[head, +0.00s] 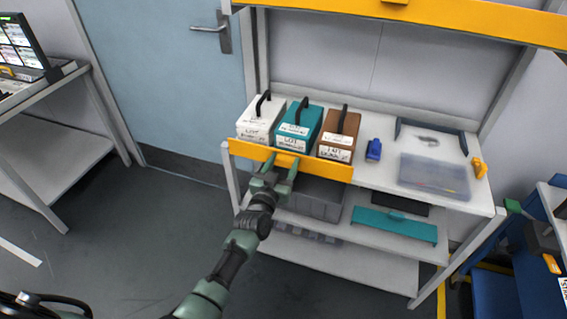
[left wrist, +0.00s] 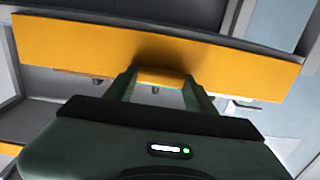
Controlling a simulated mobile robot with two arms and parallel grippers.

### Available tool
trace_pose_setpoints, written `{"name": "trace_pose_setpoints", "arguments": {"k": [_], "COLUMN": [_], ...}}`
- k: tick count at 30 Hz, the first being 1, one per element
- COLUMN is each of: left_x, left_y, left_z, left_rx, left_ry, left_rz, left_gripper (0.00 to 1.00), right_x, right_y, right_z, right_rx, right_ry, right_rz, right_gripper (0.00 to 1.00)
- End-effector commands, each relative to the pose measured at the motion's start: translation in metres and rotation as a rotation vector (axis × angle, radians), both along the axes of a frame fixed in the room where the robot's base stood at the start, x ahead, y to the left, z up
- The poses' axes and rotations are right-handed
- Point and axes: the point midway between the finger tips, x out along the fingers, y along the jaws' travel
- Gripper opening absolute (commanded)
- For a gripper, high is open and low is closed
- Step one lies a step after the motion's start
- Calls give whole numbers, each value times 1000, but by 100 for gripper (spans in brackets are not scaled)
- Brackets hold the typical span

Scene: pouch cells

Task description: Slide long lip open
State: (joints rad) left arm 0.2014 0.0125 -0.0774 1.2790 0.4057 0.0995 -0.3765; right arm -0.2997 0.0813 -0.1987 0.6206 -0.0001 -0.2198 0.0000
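The long lip (head: 318,172) is a yellow-orange bar across the front left edge of the shelf unit's upper surface. It spans the left wrist view (left wrist: 60,45), where a small yellow tab (left wrist: 161,79) sticks out from it. My left gripper (head: 281,164) is at the lip, left of its middle. In the left wrist view, its fingers (left wrist: 161,88) stand apart, one on each side of the tab. I cannot tell whether they press on it. My right gripper is not in view.
White, teal (head: 299,127) and brown (head: 338,134) boxes with black handles stand right behind the lip. A blue item (head: 374,149) and a clear tray (head: 434,177) sit further right. A grey bin (head: 318,203) and a teal part (head: 394,225) are on the shelf below.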

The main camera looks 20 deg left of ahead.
Motion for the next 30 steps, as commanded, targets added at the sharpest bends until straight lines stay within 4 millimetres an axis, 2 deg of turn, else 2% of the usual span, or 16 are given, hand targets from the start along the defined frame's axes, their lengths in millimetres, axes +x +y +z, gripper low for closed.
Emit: {"name": "trace_pose_setpoints", "arguments": {"k": [5,8,18,28,29,30], "left_x": [0,0,0,0,0,0], "left_y": [0,0,0,0,0,0], "left_z": [-1,-9,-66,-66,-66,-66], "left_rx": [0,-1,0,-1,-1,-1], "left_ry": [1,2,3,3,3,3], "left_rz": [0,0,0,0,0,0], "left_gripper": [0,0,0,0,57,68], "right_x": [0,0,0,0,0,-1], "right_y": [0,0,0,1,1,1], "right_z": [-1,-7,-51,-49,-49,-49], "right_rx": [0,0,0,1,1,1], "right_ry": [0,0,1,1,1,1], "right_rz": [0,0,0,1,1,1], "right_gripper": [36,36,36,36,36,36]}}
